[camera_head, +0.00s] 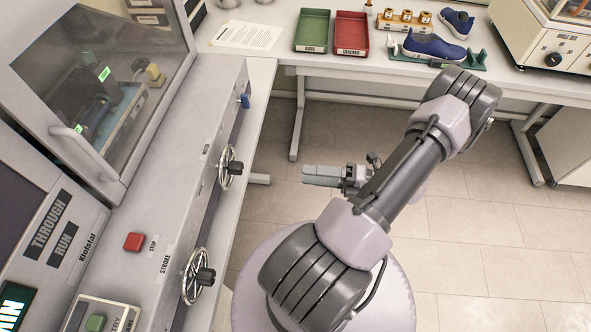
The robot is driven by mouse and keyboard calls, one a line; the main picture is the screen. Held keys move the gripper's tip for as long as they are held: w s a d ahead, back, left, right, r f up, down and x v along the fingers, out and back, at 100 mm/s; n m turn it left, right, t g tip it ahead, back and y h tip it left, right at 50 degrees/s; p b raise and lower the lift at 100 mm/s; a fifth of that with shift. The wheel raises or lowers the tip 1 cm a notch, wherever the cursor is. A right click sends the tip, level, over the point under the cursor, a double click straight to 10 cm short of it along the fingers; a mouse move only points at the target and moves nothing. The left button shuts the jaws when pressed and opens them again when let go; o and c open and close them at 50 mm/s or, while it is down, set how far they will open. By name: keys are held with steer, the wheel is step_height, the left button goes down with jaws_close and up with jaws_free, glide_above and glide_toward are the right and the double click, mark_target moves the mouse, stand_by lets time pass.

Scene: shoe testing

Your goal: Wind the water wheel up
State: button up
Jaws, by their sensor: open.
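Two spoked metal handwheels with dark knobs stick out of the front of the grey machine at the left. The upper handwheel (229,168) is farther from me. The lower handwheel (195,277) is nearer, beside a label reading STROKE. I cannot read any label that marks either one as the water wheel. My gripper (306,174) points left toward the upper handwheel, with a clear gap between them. It is open and empty, touching nothing. Its fingers show edge-on and small.
The machine (190,140) has a glass-fronted chamber, a red stop button (134,242) and a blue knob (244,101). A back bench holds a green tray (312,30), a red tray (351,35) and a blue shoe (434,47). The tiled floor is clear.

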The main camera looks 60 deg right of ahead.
steer(key=n+b, duration=0.1)
steer(key=n, duration=0.2)
steer(key=n+b, duration=0.4)
steer(key=n, duration=0.7)
glide_toward(242, 169)
steer(key=x, duration=1)
steer(key=shift+w, duration=0.15)
steer(key=shift+m, duration=0.3)
jaws_close()
